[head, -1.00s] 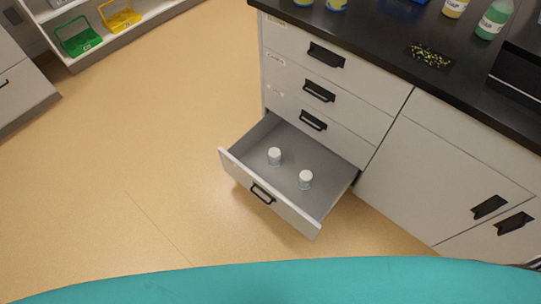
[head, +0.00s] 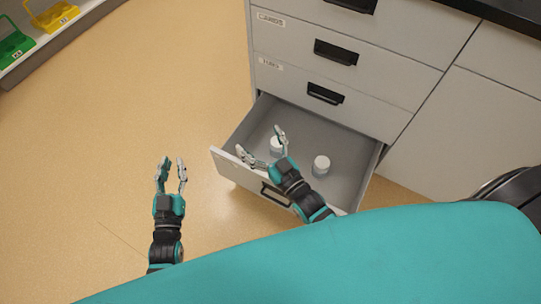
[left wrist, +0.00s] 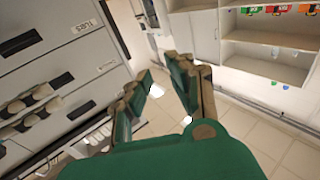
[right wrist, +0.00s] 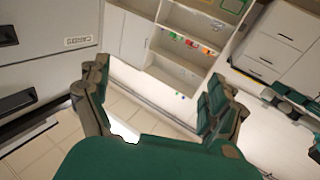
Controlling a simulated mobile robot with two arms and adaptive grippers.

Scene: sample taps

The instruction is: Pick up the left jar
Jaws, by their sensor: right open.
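The left jar (head: 275,147), small with a white lid, stands in the open bottom drawer (head: 232,166). A similar right jar (head: 321,165) stands to its right, apart from it. My right gripper (head: 261,142) is open above the drawer. In the head view its fingers lie on either side of the left jar and partly cover it; I cannot tell how high they are above it. Its spread fingers also show in the right wrist view (right wrist: 155,95). My left gripper (head: 172,161) is open and empty over the floor, left of the drawer. Neither wrist view clearly shows a jar.
The drawer's front panel with its black handle (head: 276,195) lies below my right gripper. Closed drawers (head: 345,62) rise above the open one. A shelf with green and yellow carriers (head: 52,17) stands at the upper left. The floor (head: 110,140) between is clear.

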